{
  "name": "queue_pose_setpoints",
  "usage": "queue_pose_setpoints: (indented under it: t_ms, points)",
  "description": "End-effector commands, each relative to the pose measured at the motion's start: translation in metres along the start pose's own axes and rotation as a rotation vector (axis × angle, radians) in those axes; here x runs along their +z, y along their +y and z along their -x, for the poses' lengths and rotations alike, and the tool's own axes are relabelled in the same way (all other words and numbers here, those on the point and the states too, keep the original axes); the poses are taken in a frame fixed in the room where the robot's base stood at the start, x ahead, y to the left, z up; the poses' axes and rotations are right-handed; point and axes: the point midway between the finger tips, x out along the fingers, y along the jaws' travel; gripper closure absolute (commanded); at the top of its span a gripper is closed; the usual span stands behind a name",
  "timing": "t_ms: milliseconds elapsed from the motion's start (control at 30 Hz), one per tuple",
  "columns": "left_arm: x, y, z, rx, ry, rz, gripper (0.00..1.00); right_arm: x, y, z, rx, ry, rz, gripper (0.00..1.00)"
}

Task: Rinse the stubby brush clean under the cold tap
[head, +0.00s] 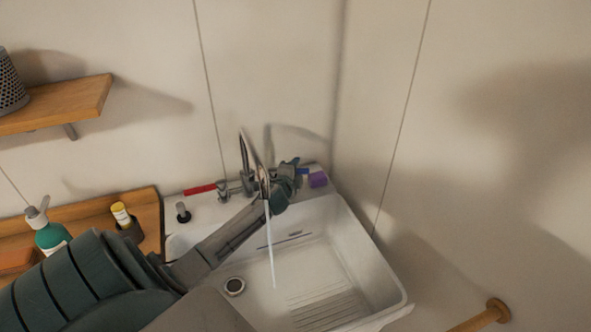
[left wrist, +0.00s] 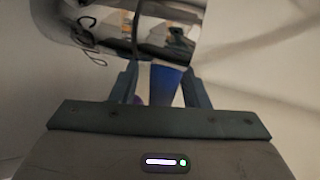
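The chrome tap (head: 245,160) stands behind the white sink (head: 345,255), and a thin stream of water (head: 270,255) falls from it into the basin. Its red lever (head: 200,188) points left; its blue cold lever (head: 303,171) is on the right. My left gripper (head: 292,172) reaches across the sink to the blue lever. In the left wrist view the blue lever (left wrist: 166,82) lies between its two fingers (left wrist: 160,88), with a visible gap on the left side. The stubby brush is not visible. My right gripper is out of view.
A purple block (head: 318,180) sits on the sink's back corner, close to my left gripper. A green pump bottle (head: 50,233) and a yellow-capped item (head: 121,214) stand at the left. A wooden shelf (head: 60,103) hangs above them.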

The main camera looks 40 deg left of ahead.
Motion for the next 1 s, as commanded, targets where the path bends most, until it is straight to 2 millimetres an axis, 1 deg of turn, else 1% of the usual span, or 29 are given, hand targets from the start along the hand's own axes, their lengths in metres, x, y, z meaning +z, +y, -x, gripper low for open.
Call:
queue_pose_setpoints:
  t_ms: [233,367,467,700,800,900,1000]
  points:
    - [0.0,-0.001,0.001,-0.001,0.0,0.0,0.59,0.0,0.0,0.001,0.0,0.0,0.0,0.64]
    - [0.0,-0.002,0.011,0.0,0.001,-0.001,0.59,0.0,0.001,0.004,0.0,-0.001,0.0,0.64]
    - [0.0,-0.002,0.026,0.001,0.002,-0.003,0.59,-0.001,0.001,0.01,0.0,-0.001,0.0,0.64]
    - [0.0,-0.002,0.073,0.001,0.001,-0.003,0.59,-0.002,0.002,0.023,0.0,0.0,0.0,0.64]
    - [0.0,-0.002,0.089,0.001,0.001,-0.002,0.59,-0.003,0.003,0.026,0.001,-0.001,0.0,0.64]
    - [0.0,-0.001,0.1,0.0,0.001,-0.001,0.59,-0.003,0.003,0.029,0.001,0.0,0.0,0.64]
    - [0.0,-0.001,0.106,0.0,0.0,-0.001,0.59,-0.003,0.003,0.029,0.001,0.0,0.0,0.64]
